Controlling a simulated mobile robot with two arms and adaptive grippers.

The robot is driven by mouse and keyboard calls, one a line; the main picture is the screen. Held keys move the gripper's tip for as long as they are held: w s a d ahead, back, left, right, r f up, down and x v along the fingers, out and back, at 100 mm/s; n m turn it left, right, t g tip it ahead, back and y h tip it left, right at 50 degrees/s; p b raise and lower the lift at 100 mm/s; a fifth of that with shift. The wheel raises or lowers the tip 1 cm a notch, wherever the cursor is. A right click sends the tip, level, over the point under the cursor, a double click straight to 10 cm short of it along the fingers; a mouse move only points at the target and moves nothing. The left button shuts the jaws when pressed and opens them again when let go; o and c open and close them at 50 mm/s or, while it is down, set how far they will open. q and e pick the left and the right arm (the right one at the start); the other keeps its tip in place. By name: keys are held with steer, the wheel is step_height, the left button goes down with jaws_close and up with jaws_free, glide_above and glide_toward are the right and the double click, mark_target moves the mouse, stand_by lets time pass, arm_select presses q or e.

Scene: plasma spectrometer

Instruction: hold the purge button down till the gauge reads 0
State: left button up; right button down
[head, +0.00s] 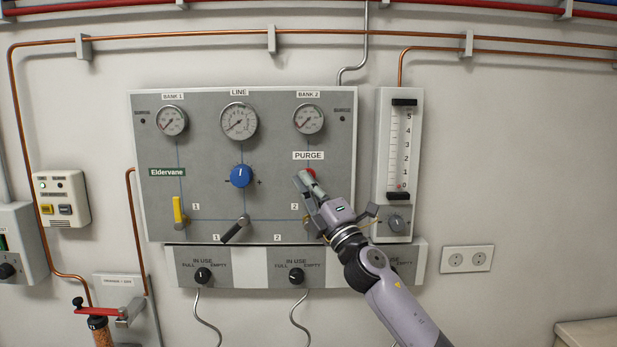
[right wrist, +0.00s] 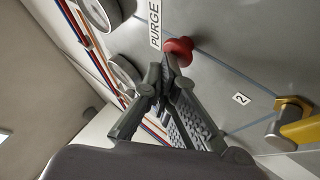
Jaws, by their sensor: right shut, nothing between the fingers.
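The red purge button (head: 311,173) is on the grey panel under the PURGE label, partly covered by my gripper. In the right wrist view the button (right wrist: 180,47) stands out from the panel. My right gripper (head: 303,180) is shut and empty, its tips at the button; in the right wrist view the fingertips (right wrist: 167,66) overlap the button's edge. I cannot tell whether it is pressed in. The LINE gauge (head: 239,121) has its dark needle toward the lower left; its exact reading is too small to tell. My left gripper is not in view.
The BANK 1 gauge (head: 172,121) and BANK 2 gauge (head: 308,119) flank the LINE gauge. A blue knob (head: 241,176), a yellow valve handle (head: 179,211) and a black-handled valve (head: 235,230) are left of my gripper. A flow tube (head: 400,150) stands close on the right.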

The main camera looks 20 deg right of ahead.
stand_by(0.4)
steer(key=shift+s+a+f+p, duration=0.1)
steer(key=shift+s+a+p, duration=0.1)
steer(key=shift+s+p, duration=0.5)
steer(key=shift+s, duration=0.2)
steer(key=s+p, duration=0.1)
steer(key=s, duration=0.1)
steer(key=s+a+p, duration=0.1)
steer(key=s, duration=0.1)
steer(key=shift+s+a, duration=0.2)
steer(key=shift+s, duration=0.15)
steer(key=shift+f, duration=0.1)
